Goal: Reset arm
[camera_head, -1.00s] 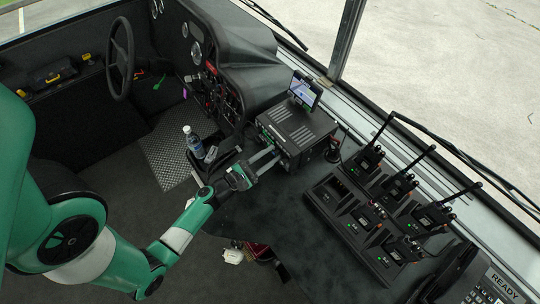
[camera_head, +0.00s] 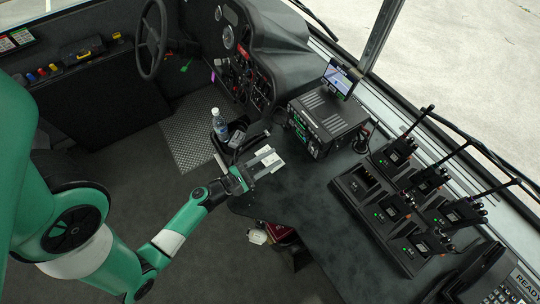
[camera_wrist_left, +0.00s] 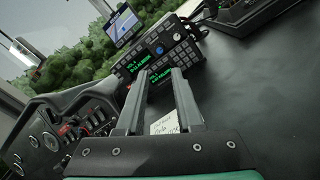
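My left gripper (camera_head: 268,157) reaches in from the left over the near edge of the dark console. Its two grey fingers stand apart with nothing held between them, as the left wrist view (camera_wrist_left: 158,76) also shows. The black radio unit (camera_head: 326,122) with green displays stands beyond the fingertips, with a gap between. In the left wrist view the radio's front (camera_wrist_left: 160,55) shows knobs and a keypad. A small white note with writing (camera_wrist_left: 164,124) lies on the surface seen between the fingers. My right gripper is not in view.
A charger rack (camera_head: 375,225) with several handheld radios stands on the right. A small screen (camera_head: 340,77) sits above the radio unit. A water bottle (camera_head: 219,125) stands left of the console. A steering wheel (camera_head: 151,40) is at upper left. The console's front surface (camera_head: 310,200) is clear.

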